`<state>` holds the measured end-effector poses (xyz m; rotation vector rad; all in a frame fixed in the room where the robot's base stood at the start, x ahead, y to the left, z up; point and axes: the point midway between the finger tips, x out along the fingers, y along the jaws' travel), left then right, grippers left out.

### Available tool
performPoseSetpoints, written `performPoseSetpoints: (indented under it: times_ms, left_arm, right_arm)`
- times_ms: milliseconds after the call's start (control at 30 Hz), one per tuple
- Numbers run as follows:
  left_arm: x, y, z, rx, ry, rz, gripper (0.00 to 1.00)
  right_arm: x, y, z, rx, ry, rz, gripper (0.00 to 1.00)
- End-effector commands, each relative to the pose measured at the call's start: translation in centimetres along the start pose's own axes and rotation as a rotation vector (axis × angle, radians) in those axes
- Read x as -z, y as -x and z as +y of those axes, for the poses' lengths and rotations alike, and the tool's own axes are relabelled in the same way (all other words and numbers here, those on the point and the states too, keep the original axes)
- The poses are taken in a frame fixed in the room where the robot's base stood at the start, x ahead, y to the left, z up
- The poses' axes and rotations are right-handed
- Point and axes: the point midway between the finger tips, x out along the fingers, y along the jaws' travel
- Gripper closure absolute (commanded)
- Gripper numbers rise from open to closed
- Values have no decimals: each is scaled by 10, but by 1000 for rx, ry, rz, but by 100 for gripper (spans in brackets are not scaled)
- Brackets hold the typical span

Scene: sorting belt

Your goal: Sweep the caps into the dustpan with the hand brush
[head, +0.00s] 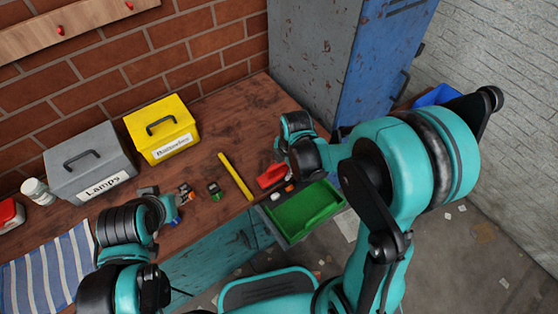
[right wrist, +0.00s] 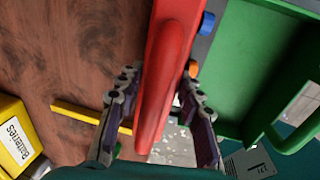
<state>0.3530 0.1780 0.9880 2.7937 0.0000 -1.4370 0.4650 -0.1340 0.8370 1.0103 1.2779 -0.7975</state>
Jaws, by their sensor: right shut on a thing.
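The red hand brush (right wrist: 165,80) is between the fingers of my right gripper (right wrist: 155,108), which is shut on it. In the head view the brush (head: 271,176) shows below the right gripper (head: 291,163), near the bench's front edge. The green dustpan (head: 310,211) is just right of the brush; its wall also shows in the right wrist view (right wrist: 235,65). A blue cap (right wrist: 208,23) and an orange cap (right wrist: 193,68) lie between brush and dustpan. The brush's bristles are hidden. My left gripper (head: 166,205) is low over the bench; its fingers are unclear.
A yellow bar (head: 235,176) lies on the wooden bench left of the brush. A small dark and green item (head: 215,191) lies left of it. The yellow Batteries box (head: 163,146) and grey Lamps box (head: 98,180) stand behind. A blue locker (head: 385,60) stands at the back right.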

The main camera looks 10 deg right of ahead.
Motion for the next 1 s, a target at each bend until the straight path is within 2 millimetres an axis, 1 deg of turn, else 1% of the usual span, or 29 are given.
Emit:
performPoseSetpoints:
  times_ms: [33, 300, 400, 700, 900, 1000]
  left_arm:
    - [0, 0, 0, 0, 0, 0, 60]
    - [0, 0, 0, 0, 0, 0, 60]
    - [8, 11, 0, 0, 0, 0, 60]
    - [23, 32, 0, 0, 0, 0, 60]
    - [30, 41, 0, 0, 0, 0, 60]
    - [31, 44, 0, 0, 0, 0, 60]
  right_arm:
    - [0, 1, -6, 0, -1, 0, 97]
    - [0, 5, -34, 0, -2, 0, 97]
    - [0, 21, -29, 0, 0, 0, 97]
    - [0, 52, -24, 0, -1, 0, 97]
    - [0, 66, -22, 0, -1, 0, 97]
    - [0, 70, -21, 0, -1, 0, 97]
